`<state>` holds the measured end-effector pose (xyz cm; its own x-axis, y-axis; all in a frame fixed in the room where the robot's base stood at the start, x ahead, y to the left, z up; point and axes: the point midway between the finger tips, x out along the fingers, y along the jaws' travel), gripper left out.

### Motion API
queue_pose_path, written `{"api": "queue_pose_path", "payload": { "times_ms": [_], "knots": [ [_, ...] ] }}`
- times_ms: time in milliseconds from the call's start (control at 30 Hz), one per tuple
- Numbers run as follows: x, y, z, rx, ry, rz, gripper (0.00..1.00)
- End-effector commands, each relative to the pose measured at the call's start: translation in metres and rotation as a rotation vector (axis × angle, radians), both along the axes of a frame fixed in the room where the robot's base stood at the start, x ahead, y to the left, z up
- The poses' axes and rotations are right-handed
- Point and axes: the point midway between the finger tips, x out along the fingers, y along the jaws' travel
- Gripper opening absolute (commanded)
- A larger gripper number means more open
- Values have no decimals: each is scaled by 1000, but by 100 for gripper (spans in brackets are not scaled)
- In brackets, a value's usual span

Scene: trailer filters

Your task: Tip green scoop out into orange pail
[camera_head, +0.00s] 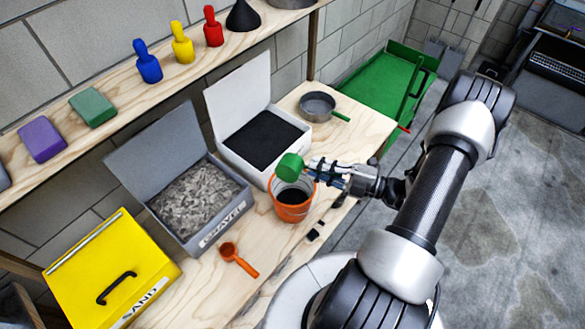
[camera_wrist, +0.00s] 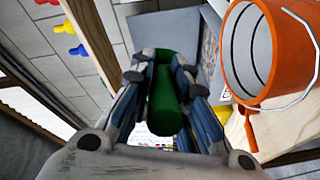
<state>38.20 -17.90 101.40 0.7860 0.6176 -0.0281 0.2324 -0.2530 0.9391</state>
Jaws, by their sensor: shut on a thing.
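A green scoop (camera_head: 290,167) is held by my gripper (camera_head: 311,171), with its cup over the far rim side of the orange pail (camera_head: 291,209). In the wrist view, the green handle (camera_wrist: 167,95) lies between my two fingers (camera_wrist: 165,80), which are shut on it. The orange pail also shows at the right of the wrist view (camera_wrist: 258,118), with a wire handle. Dark material lies inside the pail in the head view. What is in the scoop cannot be seen.
Behind the pail stand an open white box (camera_head: 268,182) with dark content and a grey gravel box (camera_head: 214,237). A yellow sand box (camera_head: 140,262) is shut. An orange scoop (camera_head: 238,259) lies in front, and a pan (camera_head: 318,105) sits at the back.

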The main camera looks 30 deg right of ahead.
Motion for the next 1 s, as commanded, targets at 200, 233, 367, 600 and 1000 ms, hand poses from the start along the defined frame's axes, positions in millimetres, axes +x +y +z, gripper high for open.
{"api": "queue_pose_path", "payload": {
  "times_ms": [200, 233, 367, 600, 1000],
  "knots": [
    [0, 0, 8, -253, -191, 0, 0],
    [0, 0, 9, -292, -220, -1, 0],
    [0, -1, 13, -460, -346, -2, 0],
    [0, 0, 21, -774, -583, -1, 0],
    [0, 0, 35, -1293, -974, -1, 0]
  ]
}}
